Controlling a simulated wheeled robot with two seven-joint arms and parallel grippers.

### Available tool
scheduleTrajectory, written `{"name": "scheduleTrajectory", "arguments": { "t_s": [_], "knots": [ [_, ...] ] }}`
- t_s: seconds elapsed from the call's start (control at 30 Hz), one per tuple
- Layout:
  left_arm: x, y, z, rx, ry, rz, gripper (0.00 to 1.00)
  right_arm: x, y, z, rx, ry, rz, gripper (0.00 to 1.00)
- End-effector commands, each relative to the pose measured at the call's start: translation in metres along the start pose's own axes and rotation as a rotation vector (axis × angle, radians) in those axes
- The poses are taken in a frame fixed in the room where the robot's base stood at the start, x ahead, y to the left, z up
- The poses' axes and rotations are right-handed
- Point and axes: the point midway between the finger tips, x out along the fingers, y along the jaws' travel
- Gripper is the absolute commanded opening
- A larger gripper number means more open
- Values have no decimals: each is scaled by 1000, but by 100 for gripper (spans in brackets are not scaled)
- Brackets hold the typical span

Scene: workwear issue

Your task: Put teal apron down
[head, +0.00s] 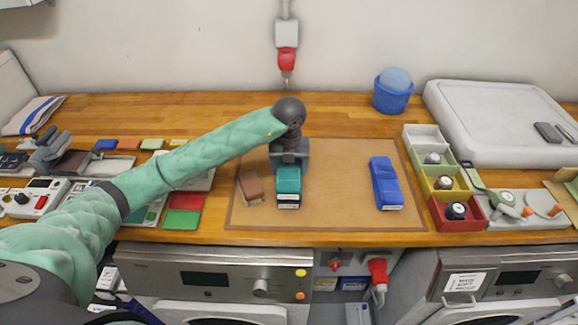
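The teal apron (288,184) is a small folded bundle with a pale and dark front edge. It shows over the brown mat (330,212) in the middle of the counter, between a brown bundle (250,188) and a blue bundle (385,183). My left gripper (289,165) points down at the far end of the teal apron, touching it or very close. Its fingertips are partly hidden, so I cannot tell whether they are closed on the apron. I also cannot tell whether the apron rests fully on the mat. My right gripper is not in view.
A divided box (433,138) with round items stands right of the mat. A blue bucket (393,91) stands behind it, and a large white lid-like case (500,122) at the back right. Red and green cards (182,219) lie left. The mat between teal and blue bundles is clear.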

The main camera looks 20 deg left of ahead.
Motion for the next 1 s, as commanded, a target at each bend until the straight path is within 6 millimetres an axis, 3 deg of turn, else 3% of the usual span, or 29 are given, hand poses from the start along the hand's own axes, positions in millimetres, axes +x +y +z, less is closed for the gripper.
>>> {"name": "scheduleTrajectory", "arguments": {
  "t_s": [0.07,0.53,0.7,1.0],
  "knots": [
    [0,0,0,0,0,0,87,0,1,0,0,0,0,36],
    [-4,0,0,0,0,0,87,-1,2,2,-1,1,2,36],
    [-11,0,1,0,-2,-1,87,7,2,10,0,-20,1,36],
    [-41,0,1,0,-4,-2,87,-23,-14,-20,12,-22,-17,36]
  ]
}}
